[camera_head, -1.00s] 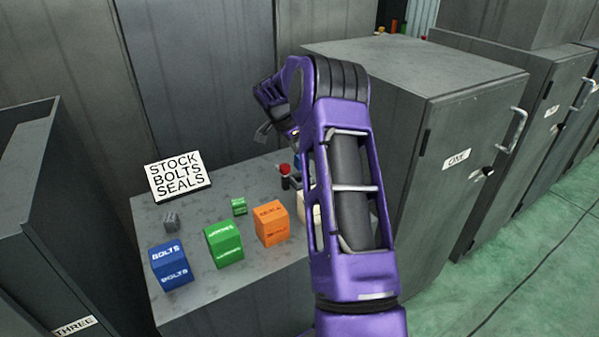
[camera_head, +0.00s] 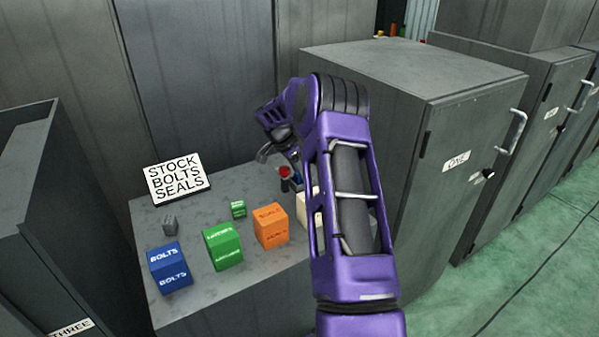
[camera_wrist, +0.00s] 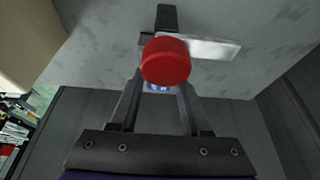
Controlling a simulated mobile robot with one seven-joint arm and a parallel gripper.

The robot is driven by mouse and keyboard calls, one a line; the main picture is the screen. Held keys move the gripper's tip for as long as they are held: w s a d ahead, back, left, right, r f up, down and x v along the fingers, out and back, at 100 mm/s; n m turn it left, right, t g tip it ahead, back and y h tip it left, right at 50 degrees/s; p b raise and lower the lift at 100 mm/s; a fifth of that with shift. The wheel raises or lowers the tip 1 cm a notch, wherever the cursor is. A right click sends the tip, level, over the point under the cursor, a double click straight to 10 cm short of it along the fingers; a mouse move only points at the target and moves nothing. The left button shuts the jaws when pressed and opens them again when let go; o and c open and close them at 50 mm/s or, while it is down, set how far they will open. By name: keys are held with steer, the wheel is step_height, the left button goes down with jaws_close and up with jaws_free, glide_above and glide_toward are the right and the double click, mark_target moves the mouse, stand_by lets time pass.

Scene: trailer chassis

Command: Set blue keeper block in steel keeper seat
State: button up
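My gripper (camera_wrist: 158,95) points down over the stock bench, beside a red-capped dark post (camera_head: 286,173). In the wrist view the red cap (camera_wrist: 165,61) hides its fingertips. A small blue piece with white marks (camera_wrist: 157,88) shows between the fingers, just under the cap. It may be the blue keeper block, but most of it is hidden, and I cannot tell whether the fingers press on it. A larger blue block marked BOLTS (camera_head: 170,268) stands at the bench's front left. I cannot pick out the steel keeper seat.
The grey bench (camera_head: 215,285) also holds a green block (camera_head: 222,247), an orange block (camera_head: 270,226), a cream block (camera_head: 303,207), a small green block (camera_head: 238,209), a small grey block (camera_head: 170,225) and a sign (camera_head: 178,177). A tall cabinet marked ONE (camera_head: 455,150) borders the right.

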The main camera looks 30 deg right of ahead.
steer(key=shift+o, duration=0.2)
steer(key=shift+r, duration=0.3)
steer(key=p+v, duration=0.1)
steer(key=v, duration=1)
steer(key=shift+a+r, duration=0.25)
